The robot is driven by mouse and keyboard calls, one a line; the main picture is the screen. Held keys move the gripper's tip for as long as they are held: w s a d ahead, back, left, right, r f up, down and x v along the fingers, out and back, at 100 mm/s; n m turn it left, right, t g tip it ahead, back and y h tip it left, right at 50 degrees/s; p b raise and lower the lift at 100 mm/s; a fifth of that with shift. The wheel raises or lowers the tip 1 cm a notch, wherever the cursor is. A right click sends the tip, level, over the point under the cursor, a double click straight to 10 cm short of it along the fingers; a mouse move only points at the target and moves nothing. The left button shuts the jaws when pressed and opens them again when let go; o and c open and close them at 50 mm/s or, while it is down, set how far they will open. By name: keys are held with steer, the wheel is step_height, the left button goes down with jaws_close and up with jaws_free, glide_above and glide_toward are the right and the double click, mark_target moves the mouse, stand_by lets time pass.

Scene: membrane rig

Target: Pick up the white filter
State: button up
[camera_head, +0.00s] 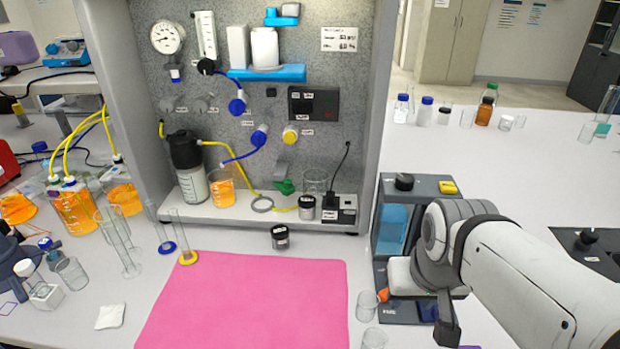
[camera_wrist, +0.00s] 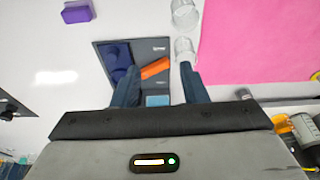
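No thing in view is plainly labelled as the white filter. A white cylinder (camera_head: 265,48) and a white block (camera_head: 237,46) stand on the blue shelf of the grey panel. A flat white square pad (camera_head: 110,316) lies on the bench at the lower left, left of the pink mat. I cannot tell which is the filter. My gripper (camera_head: 447,322) hangs at the lower right, far from all three. In the wrist view my gripper (camera_wrist: 158,70) has its fingers spread, with a dark device and its orange part (camera_wrist: 155,68) below and between them.
The pink mat (camera_head: 245,305) lies bare at the front. The dark bench device (camera_head: 385,262) stands close to my arm, with small glasses (camera_head: 367,305) beside it. Glass cylinders (camera_head: 118,240) and orange bottles (camera_head: 73,208) crowd the left. A purple block (camera_wrist: 77,11) shows in the wrist view.

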steer(key=shift+o, duration=0.8)
steer(key=shift+w+r, duration=0.15)
steer(key=shift+w, duration=0.15)
steer(key=shift+o, duration=0.2)
steer(key=w+a+r+n, duration=0.2)
steer(key=w, duration=0.5)
steer(key=shift+w+r, duration=0.35)
steer(key=shift+r, duration=0.05)
steer(key=n+y, duration=0.2)
steer(key=n, duration=0.5)
glide_toward(308, 200)
steer(key=f, duration=0.1)
steer(key=shift+g, duration=0.3)
steer(key=x, duration=0.2)
steer(key=p+x, duration=0.1)
steer(key=x, duration=0.2)
steer(key=p+x, duration=0.1)
steer(key=x, duration=0.1)
steer(key=shift+w+a+f, duration=0.15)
steer(key=shift+w+a, duration=0.05)
steer(key=shift+w, duration=0.25)
steer(key=c, duration=0.6)
